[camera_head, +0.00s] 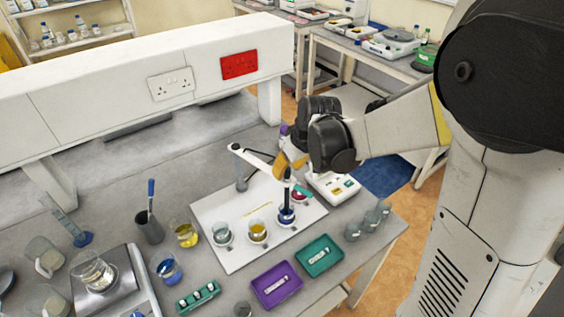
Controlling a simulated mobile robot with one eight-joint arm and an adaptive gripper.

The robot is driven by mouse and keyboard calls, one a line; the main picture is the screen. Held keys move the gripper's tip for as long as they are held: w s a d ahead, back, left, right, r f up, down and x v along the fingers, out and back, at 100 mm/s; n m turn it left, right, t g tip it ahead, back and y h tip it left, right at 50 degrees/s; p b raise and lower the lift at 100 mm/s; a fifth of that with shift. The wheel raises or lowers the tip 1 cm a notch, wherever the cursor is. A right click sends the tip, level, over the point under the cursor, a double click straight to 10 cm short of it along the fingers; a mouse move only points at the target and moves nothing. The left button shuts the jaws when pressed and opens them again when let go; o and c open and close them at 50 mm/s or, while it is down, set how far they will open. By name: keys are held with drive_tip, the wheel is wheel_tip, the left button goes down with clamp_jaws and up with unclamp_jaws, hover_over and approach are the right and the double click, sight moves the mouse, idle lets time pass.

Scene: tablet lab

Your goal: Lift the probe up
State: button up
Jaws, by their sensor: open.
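The probe (287,184) looks like a thin dark upright stick with its lower end in a small beaker of blue liquid (287,215). The beaker stands on a white board (236,255) on the bench. A white holder arm (250,155) on a grey post reaches toward the probe's top. My gripper (288,163), with yellow-orange parts, is at the probe's upper end, by the holder arm. It is open. The dark gripper body hides part of this area, and I cannot tell whether the fingers touch the probe.
Beakers with clear (221,234), yellow (257,232) and reddish (300,196) contents stand beside the blue one. A white meter (333,188) sits right of the board. Purple (277,296) and green (332,262) trays lie in front. A white socket panel (125,85) runs behind.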

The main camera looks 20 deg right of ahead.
drive_tip(key=shift+w+f, duration=0.15)
drive_tip(key=shift+f, duration=0.25)
clamp_jaws()
wheel_tip(320, 180, up, 8)
drive_tip(key=p, duration=0.4)
drive_tip(key=shift+r+p, duration=0.1)
drive_tip(key=shift+p, duration=0.25)
